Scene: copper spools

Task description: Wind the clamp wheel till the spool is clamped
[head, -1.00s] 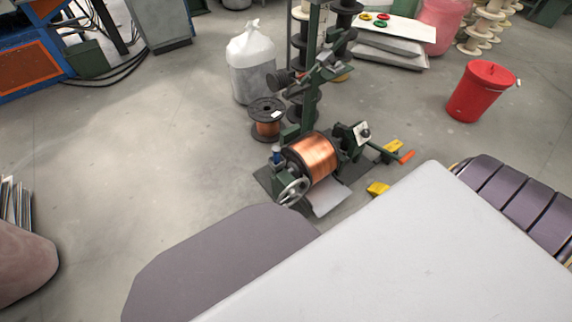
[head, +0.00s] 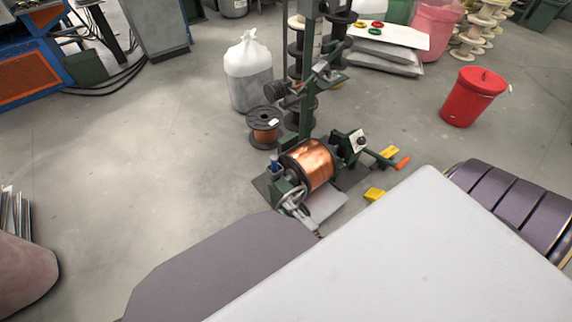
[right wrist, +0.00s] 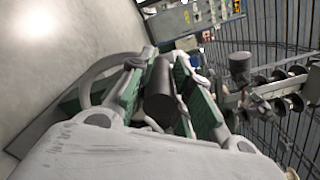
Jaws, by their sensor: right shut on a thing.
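The copper spool (head: 312,163) lies on its side in the green winding machine on the floor, between dark flanges. The grey clamp wheel (head: 292,196) is on the machine's near left end, partly hidden. My right gripper (head: 303,215) shows only as a small grey part at the wheel, above the edge of my own body. In the right wrist view, my right gripper (right wrist: 158,88) is shut with its green-padded fingers on both sides of a dark cylindrical handle (right wrist: 160,92), apparently the wheel's handle. How firmly the spool is clamped cannot be seen. My left gripper is out of view.
A smaller copper spool (head: 264,134) stands behind the machine, near a white sack (head: 248,75). A crank with an orange grip (head: 402,163) and yellow blocks (head: 375,195) are at the right. A red bucket (head: 472,97) stands farther right.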

